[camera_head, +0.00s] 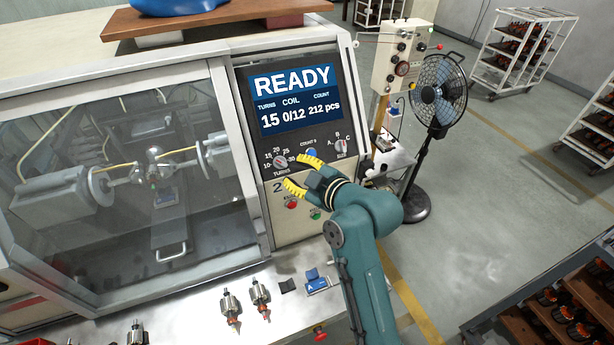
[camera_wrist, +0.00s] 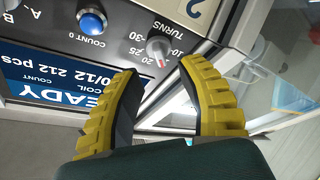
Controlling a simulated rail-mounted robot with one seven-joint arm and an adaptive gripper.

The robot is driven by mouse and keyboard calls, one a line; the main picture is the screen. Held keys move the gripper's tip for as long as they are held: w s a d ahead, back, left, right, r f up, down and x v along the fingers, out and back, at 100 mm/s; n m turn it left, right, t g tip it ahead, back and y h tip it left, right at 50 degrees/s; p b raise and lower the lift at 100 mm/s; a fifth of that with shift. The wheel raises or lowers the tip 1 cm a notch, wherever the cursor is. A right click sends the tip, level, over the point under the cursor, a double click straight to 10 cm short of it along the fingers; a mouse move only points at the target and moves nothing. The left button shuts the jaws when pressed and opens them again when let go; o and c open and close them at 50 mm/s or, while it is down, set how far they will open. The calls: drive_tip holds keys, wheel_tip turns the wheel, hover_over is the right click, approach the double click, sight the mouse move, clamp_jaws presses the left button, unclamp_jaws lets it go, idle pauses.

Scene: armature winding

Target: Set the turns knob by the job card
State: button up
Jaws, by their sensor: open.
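The grey turns knob (camera_head: 281,162) is on the machine's control panel, with a number scale from 10 to 30 around it. The screen (camera_head: 295,98) reads READY, turns 15, coil 0/12, count 212 pcs. My gripper (camera_head: 293,170) is open, its two yellow fingers just in front of the panel near the knob. In the wrist view the knob (camera_wrist: 158,56) shows in the gap between the fingertips, apart from both; a small red mark is on it. A blue item marked A (camera_head: 316,283) lies on the bench; I cannot tell whether it is the job card.
A blue count button (camera_head: 311,153) and a size selector (camera_head: 341,146) marked A, B, C are close to the knob. Red (camera_head: 291,204) and green (camera_head: 316,214) buttons are below. Armatures (camera_head: 231,307) stand on the bench. A fan (camera_head: 438,95) stands at right.

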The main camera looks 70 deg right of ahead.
drive_tip(key=v, duration=0.5)
idle(0.4)
drive_tip(key=w+a+r+n+t+y, duration=0.2)
drive_tip(key=w+a+r, duration=0.1)
drive_tip(key=w+a, duration=0.4)
drive_tip(key=w+a+r+n+t+y, duration=0.1)
drive_tip(key=w+a+r+n+y, duration=0.3)
drive_tip(key=a, duration=0.6)
drive_tip(key=w+a+r+t+y, duration=0.1)
drive_tip(key=w+a+r+t, duration=0.15)
drive_tip(key=w+a, duration=0.5)
drive_tip(key=s+a+r+t+y+p, duration=0.1)
drive_tip(key=s+a+r+t+y, duration=0.15)
drive_tip(key=a+r, duration=0.9)
drive_tip(key=s+r+m+t+h, duration=0.2)
drive_tip(key=s+r+m, duration=0.1)
drive_tip(key=s+m, duration=0.2)
drive_tip(key=shift+s+m, duration=0.4)
drive_tip(key=shift+m, duration=0.7)
